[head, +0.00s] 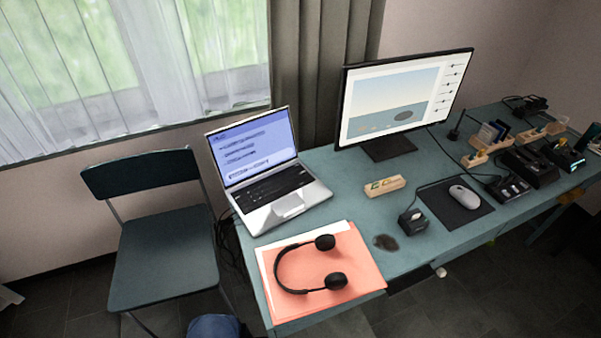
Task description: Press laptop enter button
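An open silver laptop (310,194) stands at the left end of the teal table, its lit screen (253,147) showing a blue page with dark text. Its dark keyboard (272,188) faces the front right, with a pale touchpad (288,206) below it. The enter key is too small to tell apart. My gripper is not in view.
Black headphones (281,270) lie on a salmon folder (360,275) in front of the laptop. Bare table (345,170) lies right of the laptop.

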